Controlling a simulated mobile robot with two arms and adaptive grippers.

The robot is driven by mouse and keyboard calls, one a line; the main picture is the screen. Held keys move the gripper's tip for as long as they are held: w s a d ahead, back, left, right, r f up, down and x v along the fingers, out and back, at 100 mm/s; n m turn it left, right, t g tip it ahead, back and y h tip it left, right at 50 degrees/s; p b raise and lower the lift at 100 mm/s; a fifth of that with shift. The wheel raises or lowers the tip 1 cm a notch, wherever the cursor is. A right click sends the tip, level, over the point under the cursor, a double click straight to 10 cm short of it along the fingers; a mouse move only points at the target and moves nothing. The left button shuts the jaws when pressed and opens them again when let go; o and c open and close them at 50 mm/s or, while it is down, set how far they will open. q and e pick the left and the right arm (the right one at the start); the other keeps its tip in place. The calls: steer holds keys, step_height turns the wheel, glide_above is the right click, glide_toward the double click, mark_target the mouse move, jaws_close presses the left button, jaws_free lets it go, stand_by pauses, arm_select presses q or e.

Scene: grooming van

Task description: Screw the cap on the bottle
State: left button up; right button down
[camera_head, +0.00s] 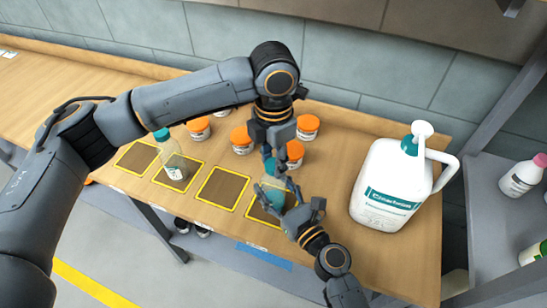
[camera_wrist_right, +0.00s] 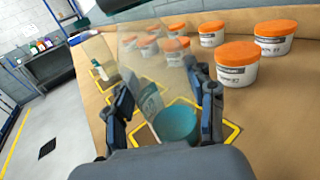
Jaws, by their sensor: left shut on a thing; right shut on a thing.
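A clear bottle (camera_head: 270,197) with teal liquid stands at the rightmost yellow-framed square on the bench. My right gripper (camera_head: 290,212) is shut on the bottle's side. In the right wrist view the bottle (camera_wrist_right: 178,124) sits between the fingers of the right gripper (camera_wrist_right: 165,110), with part of a label visible. My left gripper (camera_head: 277,160) points down above the bottle and is shut on a teal cap (camera_head: 270,166). The cap is over the bottle's top; the fingers hide the mouth, so I cannot tell whether cap and neck touch or are threaded.
A teal-capped bottle (camera_head: 166,150) stands on another square. Several orange-lidded tubs (camera_head: 241,139) stand behind, some close to my left gripper. A large white pump jug (camera_head: 392,187) stands at right, beside a grey shelf (camera_head: 490,215).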

arm_select(q)
steer(key=shift+m, duration=0.7)
steer(key=o, duration=0.7)
steer(key=shift+r, duration=2.25)
steer(key=shift+c, duration=0.4)
